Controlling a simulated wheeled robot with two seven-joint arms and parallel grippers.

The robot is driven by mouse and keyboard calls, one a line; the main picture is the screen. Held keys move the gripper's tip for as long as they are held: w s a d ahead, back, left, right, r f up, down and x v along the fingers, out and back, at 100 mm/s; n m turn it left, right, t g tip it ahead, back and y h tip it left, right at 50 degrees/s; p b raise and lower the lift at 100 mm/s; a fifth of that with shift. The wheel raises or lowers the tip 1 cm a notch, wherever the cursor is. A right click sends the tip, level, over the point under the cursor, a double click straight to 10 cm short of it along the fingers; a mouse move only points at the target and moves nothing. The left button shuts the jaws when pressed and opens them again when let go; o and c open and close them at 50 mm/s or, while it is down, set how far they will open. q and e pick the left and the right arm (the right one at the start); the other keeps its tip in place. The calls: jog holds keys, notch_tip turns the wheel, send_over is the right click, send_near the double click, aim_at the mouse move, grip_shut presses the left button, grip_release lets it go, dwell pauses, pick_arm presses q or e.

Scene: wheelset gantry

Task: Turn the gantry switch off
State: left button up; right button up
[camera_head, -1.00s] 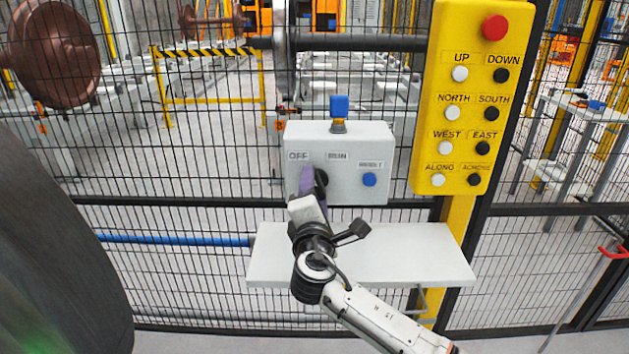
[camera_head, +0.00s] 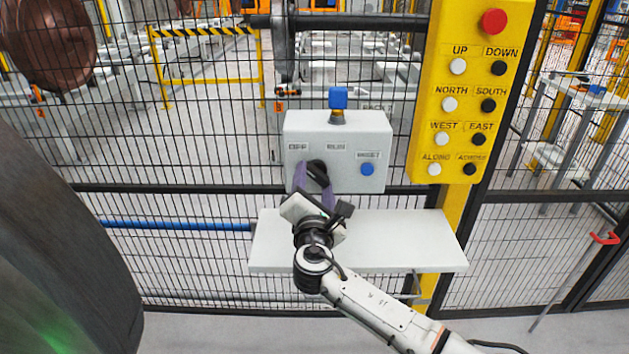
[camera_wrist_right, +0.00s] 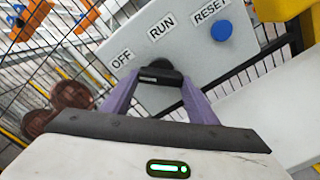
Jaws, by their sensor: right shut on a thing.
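The gantry switch is a black rotary knob (camera_head: 317,171) on the front of a light grey box (camera_head: 355,135), below the OFF and RUN labels. In the right wrist view the knob (camera_wrist_right: 161,76) sits between the tips of the purple fingers. My right gripper (camera_head: 314,182) is shut on the knob, its hand tilted in the head view. In the wrist view the bar of the knob lies across from one fingertip to the other. My left gripper is not in view.
A blue RESET button (camera_head: 367,169) is right of the knob, and a blue lamp (camera_head: 338,98) tops the box. A white shelf (camera_head: 400,240) is below. A yellow button panel (camera_head: 465,110) stands at right. Wire fence lies behind.

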jog(key=o, duration=1)
jog(key=shift+o, duration=0.2)
jog(key=s, duration=1)
jog(key=shift+s, duration=0.15)
